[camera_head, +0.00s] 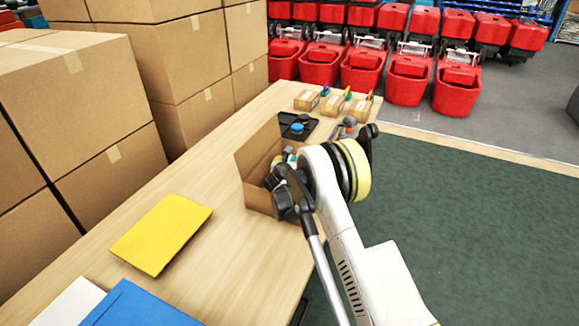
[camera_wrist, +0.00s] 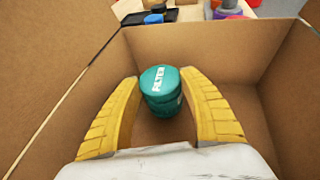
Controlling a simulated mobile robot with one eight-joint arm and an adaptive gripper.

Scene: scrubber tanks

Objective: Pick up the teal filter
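The teal filter (camera_wrist: 161,92) is a short cylinder with white "FILTER" lettering, standing inside an open cardboard box (camera_wrist: 205,46). In the wrist view it lies between the two yellow fingers of my gripper (camera_wrist: 160,100), near their tips. The fingers are spread, with gaps showing on both sides of the filter. In the head view the box (camera_head: 247,190) stands on the wooden table, and my arm reaches into it. My gripper and most of the filter are hidden there behind my arm.
The wooden table (camera_head: 225,240) holds a yellow folder (camera_head: 162,233), a blue folder (camera_head: 135,307) and a black tray (camera_head: 298,126) behind the box. Small cardboard boxes (camera_head: 333,104) stand at the far end. Large stacked cartons (camera_head: 85,110) rise on the left. The box walls surround my gripper closely.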

